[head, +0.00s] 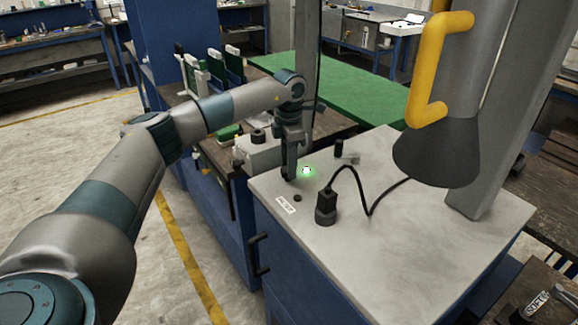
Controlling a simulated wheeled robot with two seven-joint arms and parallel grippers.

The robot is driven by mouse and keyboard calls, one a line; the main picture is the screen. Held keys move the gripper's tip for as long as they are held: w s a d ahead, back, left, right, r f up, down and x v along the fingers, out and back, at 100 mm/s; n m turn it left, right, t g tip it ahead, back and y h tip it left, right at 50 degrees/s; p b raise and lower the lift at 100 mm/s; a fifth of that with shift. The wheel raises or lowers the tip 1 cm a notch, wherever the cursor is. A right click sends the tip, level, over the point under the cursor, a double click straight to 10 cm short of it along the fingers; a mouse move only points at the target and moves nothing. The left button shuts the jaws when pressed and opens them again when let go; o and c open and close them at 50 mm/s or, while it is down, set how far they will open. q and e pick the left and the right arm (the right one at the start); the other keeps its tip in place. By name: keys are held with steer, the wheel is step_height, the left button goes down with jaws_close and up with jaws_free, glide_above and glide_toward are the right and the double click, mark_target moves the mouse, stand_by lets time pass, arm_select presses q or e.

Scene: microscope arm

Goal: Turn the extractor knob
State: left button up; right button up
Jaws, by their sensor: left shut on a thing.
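My left gripper (289,172) reaches down to the grey top of the blue cabinet (420,245), near its left corner. It is shut on a small dark thing at the surface, which I take to be the extractor knob; the fingers hide most of it. A lit green lamp (306,171) glows just right of the fingertips. A white label (285,204) and a small black round piece (297,197) lie in front of the gripper. The dark cone-shaped extractor hood (437,152) with a yellow handle (427,112) hangs at the right. My right gripper is not in view.
A black plug-like cylinder (325,208) with a curved cable stands right of the gripper. A small dark fitting (340,150) is behind it. A grey post (505,130) rises at the right. A green-topped table (350,88) stands behind. The cabinet's front right top is clear.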

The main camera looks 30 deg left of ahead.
arm_select(q)
steer(key=shift+r, duration=0.1)
steer(key=o, duration=1)
steer(key=shift+o, duration=0.2)
steer(key=shift+r, duration=0.5)
step_height(320, 180, up, 5)
steer(key=shift+r+b, duration=0.15)
steer(key=shift+b, duration=0.9)
step_height(320, 180, up, 11)
steer(key=b, duration=0.2)
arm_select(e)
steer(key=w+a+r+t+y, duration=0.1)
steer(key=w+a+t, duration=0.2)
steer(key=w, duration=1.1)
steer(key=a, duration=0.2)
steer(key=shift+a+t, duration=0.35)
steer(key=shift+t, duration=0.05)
